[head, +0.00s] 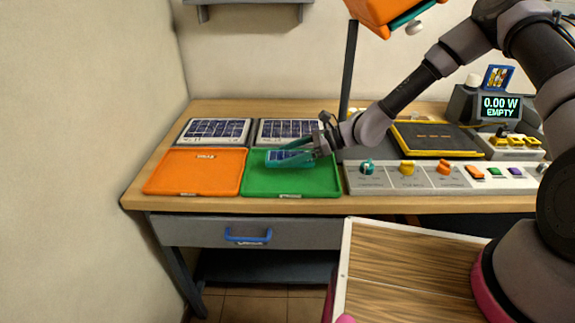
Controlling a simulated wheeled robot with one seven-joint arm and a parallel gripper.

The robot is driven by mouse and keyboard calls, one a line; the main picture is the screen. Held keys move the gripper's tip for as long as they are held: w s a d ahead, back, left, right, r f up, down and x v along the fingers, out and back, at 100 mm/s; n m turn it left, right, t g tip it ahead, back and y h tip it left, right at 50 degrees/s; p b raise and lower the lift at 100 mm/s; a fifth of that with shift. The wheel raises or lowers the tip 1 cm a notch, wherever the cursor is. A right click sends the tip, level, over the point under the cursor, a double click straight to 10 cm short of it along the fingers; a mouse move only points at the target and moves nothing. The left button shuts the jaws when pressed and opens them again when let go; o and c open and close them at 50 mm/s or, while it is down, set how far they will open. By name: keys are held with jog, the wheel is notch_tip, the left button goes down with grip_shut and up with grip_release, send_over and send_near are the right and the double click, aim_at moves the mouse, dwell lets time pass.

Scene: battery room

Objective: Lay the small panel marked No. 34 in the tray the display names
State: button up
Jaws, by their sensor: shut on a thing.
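My gripper (303,153) is shut on a small blue panel (284,155) and holds it over the green tray (290,186). The panel lies roughly flat. I cannot tell whether it touches the tray floor, and its number is too small to read. An orange tray (200,177) lies beside the green one, on the left, and looks empty. The display (500,107) at the right reads "0.00 W EMPTY"; it shows no tray name that I can read.
Two larger panels (214,131) stand behind the trays. A control strip with knobs and buttons (386,183) sits right of the green tray. A yellow-edged black pad (435,138) lies behind it. A dark post (348,75) rises near my gripper.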

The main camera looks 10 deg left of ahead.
jog(key=shift+f, duration=1.85)
